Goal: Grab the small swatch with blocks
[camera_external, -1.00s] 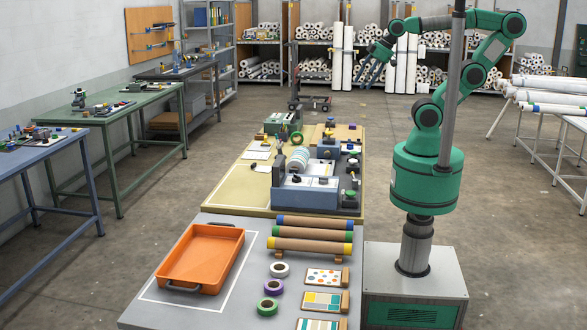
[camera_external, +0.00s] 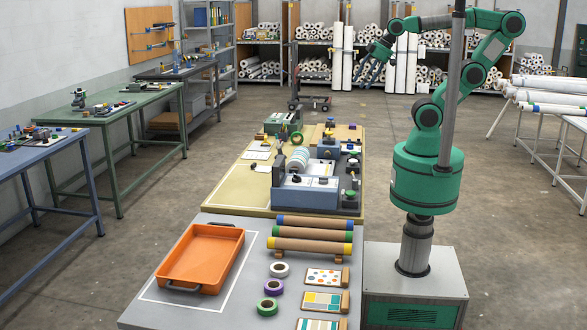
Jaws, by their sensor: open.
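The small swatch with blocks (camera_external: 322,302) lies on the grey table near its front right edge. It shows yellow and teal blocks on a pale card with a wooden strip at its right end. A swatch with dots (camera_external: 322,276) lies just behind it, and a swatch with stripes (camera_external: 318,324) lies in front, partly cut off by the picture's edge. My gripper (camera_external: 368,73) is open and empty, raised high and far behind the swatches, in front of the shelves of rolls.
An orange tray (camera_external: 167,279) stands at the left of the grey table (camera_external: 228,309). Tape rolls (camera_external: 267,307) lie just left of the swatches. Three brown rolls (camera_external: 310,244) rest behind them. A blue-grey press (camera_external: 306,193) stands on the farther table.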

